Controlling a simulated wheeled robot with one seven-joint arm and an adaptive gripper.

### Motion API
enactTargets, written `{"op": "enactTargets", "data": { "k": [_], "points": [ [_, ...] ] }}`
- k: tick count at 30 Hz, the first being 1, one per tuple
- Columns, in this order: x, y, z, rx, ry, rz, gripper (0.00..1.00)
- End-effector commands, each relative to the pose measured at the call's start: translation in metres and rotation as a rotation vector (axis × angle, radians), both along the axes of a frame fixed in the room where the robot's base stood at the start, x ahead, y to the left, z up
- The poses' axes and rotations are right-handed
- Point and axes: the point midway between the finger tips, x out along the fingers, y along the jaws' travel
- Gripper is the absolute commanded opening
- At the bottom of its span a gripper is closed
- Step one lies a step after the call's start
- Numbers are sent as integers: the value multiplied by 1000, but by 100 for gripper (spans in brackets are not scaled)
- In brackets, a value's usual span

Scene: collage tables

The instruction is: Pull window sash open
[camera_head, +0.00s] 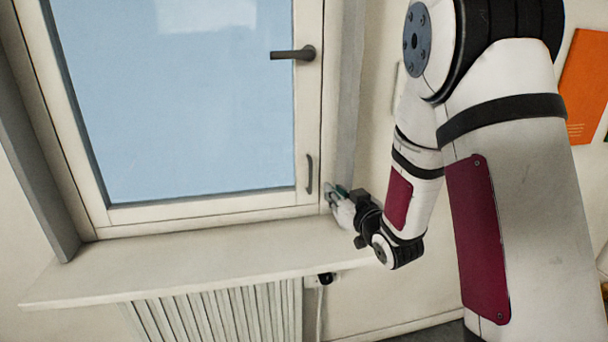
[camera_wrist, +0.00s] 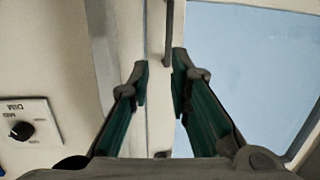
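The window sash (camera_head: 309,110) has a pale frame around a blue pane and appears to sit flush in its frame. Its dark lever handle (camera_head: 293,53) lies horizontal, pointing left. A slim grey vertical pull bar (camera_head: 309,174) is low on the sash's right stile. My gripper (camera_head: 331,192) is just right of the pull bar, near the lower right corner of the window. In the wrist view my gripper (camera_wrist: 160,75) is open, with green-lined fingers apart and nothing held. The pull bar (camera_wrist: 168,32) shows beyond the fingertips, close to the right one; whether they touch is unclear.
A sill (camera_head: 200,262) juts out below the window, above a ribbed radiator (camera_head: 220,310). The window reveal (camera_head: 346,100) stands close beside my gripper. A dimmer dial (camera_wrist: 21,130) is on the wall at left in the wrist view. An orange poster (camera_head: 584,85) hangs at right.

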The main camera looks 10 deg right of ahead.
Motion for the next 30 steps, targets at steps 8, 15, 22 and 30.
{"op": "enactTargets", "data": {
  "k": [8, 15, 22, 30],
  "points": [
    [1, 6, -14, 42, -104, 55, 18],
    [24, 12, -13, 41, -111, 60, 18],
    [69, 21, -14, 41, -110, 59, 18],
    [115, 29, -14, 42, -109, 58, 18]
  ]
}}
